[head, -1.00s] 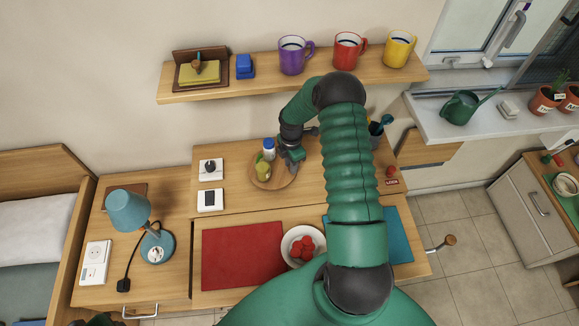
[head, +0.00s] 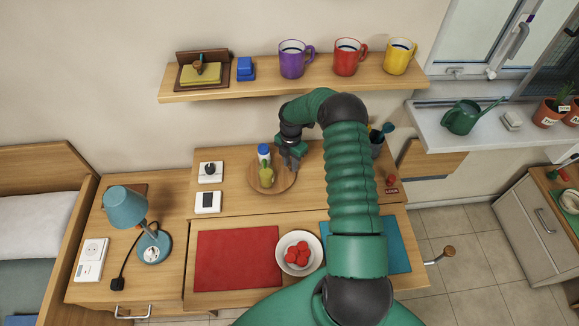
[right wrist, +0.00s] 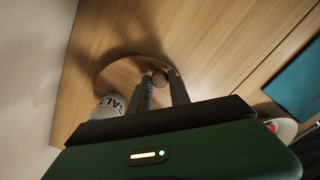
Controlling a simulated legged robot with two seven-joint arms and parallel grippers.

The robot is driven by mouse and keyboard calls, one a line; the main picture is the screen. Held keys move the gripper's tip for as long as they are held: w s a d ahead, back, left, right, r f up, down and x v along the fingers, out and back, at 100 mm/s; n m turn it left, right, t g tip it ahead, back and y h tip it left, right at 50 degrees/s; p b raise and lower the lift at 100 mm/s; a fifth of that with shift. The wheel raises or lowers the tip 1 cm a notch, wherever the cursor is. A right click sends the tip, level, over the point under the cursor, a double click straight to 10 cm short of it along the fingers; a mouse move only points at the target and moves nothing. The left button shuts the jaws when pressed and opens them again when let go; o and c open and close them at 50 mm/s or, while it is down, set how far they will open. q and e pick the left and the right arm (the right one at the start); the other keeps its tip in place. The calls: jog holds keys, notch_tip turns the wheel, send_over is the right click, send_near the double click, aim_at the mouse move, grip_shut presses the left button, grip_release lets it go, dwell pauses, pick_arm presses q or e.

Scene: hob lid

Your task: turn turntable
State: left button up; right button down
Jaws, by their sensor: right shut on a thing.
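The round wooden turntable (head: 283,183) lies on the back part of the desk. A white bottle with a blue cap (head: 264,152) and a yellow-green bottle (head: 266,172) stand on it. My right gripper (head: 291,163) reaches down at the turntable's back right edge. In the right wrist view the two fingers (right wrist: 163,92) are shut on a small round brown knob (right wrist: 159,77) at the turntable's rim (right wrist: 112,74). The white bottle, lettered SALT (right wrist: 108,106), is close left of the fingers there. My left gripper is not in view.
A white bowl of red pieces (head: 316,246) stands in front, between a red mat (head: 237,258) and a blue mat (head: 398,245). A utensil pot (head: 376,148) stands right of the turntable, behind my arm. A shelf with mugs (head: 270,88) hangs above.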

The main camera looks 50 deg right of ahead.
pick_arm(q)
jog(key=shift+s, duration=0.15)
pick_arm(e)
jog(key=shift+d+r, duration=0.1)
jog(key=shift+d, duration=0.15)
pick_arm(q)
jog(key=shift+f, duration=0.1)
pick_arm(e)
jog(key=c, duration=1.4)
grip_release()
jog(key=shift+s, duration=0.1)
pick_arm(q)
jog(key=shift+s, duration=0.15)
pick_arm(e)
jog(key=shift+o, duration=1)
